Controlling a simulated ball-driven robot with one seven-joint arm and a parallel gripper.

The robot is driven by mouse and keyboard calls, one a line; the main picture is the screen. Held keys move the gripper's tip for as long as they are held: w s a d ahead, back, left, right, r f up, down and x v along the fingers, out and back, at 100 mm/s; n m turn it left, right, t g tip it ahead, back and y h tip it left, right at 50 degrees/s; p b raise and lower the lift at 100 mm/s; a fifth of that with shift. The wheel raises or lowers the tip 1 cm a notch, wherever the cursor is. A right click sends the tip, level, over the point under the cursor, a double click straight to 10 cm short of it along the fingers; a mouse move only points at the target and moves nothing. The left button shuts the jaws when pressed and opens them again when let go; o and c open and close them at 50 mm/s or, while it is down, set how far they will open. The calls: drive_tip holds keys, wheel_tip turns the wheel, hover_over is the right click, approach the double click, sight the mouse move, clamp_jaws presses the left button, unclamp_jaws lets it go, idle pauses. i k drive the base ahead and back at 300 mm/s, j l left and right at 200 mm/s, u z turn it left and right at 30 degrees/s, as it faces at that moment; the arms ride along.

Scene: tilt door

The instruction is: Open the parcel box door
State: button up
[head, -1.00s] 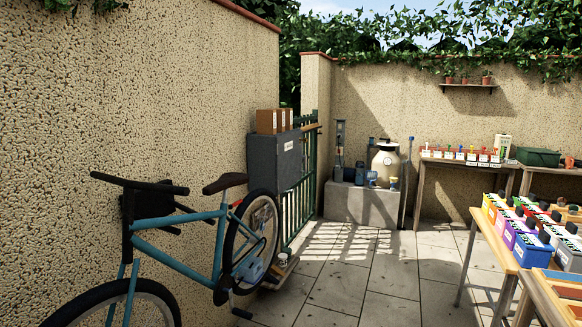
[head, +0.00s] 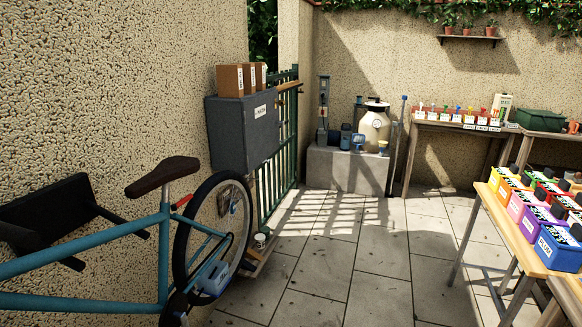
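The parcel box (head: 240,133) is a dark grey box mounted at the left by the green gate, with a small white label (head: 260,111) on its face. Its front looks closed; no gap shows. Several brown cardboard parcels (head: 232,80) stand on its top. My gripper and arm do not show in the head view.
A teal bicycle (head: 110,246) leans along the left wall, in front of and below the box. A green barred gate (head: 275,165) stands just beyond the box. A wooden table (head: 509,225) with colourful boxes is at the right. Paved floor (head: 371,264) is open in the middle.

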sight(260, 114)
drive_tip(key=i, duration=2)
